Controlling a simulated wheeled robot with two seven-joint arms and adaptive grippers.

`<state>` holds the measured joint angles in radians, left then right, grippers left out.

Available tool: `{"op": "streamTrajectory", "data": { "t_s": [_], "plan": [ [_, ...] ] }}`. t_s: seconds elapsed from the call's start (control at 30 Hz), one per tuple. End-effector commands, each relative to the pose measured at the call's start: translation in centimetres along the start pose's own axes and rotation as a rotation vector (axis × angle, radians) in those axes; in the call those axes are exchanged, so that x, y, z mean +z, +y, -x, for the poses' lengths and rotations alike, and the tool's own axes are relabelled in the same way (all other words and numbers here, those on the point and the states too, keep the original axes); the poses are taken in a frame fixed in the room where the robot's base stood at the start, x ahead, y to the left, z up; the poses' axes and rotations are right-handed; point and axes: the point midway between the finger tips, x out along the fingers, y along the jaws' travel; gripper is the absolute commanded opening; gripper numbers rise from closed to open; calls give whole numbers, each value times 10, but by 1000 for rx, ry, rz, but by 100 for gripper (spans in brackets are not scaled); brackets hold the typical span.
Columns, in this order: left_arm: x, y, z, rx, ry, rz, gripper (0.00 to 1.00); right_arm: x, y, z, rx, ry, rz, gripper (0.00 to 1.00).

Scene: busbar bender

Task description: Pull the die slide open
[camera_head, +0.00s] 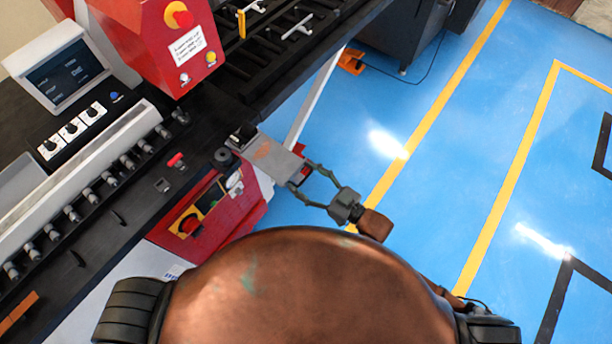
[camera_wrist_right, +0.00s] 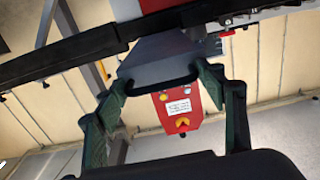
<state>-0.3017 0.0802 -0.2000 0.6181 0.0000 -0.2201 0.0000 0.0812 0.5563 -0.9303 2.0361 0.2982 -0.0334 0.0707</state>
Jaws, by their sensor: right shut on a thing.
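The die slide (camera_head: 274,158) is a flat grey plate sticking out from the front edge of the dark machine bed, above the blue floor. It also shows in the right wrist view as a grey block (camera_wrist_right: 165,58) with a dark bar handle (camera_wrist_right: 162,87) across its near end. My right gripper (camera_head: 301,176) is at the slide's outer end, its two green-grey fingers on either side of the handle. In the right wrist view my right gripper (camera_wrist_right: 162,80) is shut on the handle. My left gripper is in neither view.
A red panel (camera_head: 205,215) with a red stop knob sits below the bed, left of the slide. A red control box (camera_head: 165,45) and a screen (camera_head: 60,70) stand on the machine. The blue floor (camera_head: 420,170) to the right is open.

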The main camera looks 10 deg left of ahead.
Motion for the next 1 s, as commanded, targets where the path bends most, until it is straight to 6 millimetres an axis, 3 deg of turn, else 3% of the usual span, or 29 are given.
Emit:
{"op": "streamTrajectory", "data": {
  "t_s": [0.13, 0.17, 0.2, 0.5, 0.63, 1.0],
  "plan": [
    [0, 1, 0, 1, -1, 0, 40, -2, 0, 0, 0, 4, 1, 21],
    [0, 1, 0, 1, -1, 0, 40, -2, 0, 0, 1, 4, 1, 66],
    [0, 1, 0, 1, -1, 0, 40, -2, 0, 0, 1, 4, 1, 69],
    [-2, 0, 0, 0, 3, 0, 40, -1, 0, 1, 1, 1, 0, 70],
    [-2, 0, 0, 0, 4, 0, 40, 0, 1, 10, 2, 0, 1, 70],
    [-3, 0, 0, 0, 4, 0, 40, 1, 0, 83, 2, -3, 1, 70]
  ]
}}
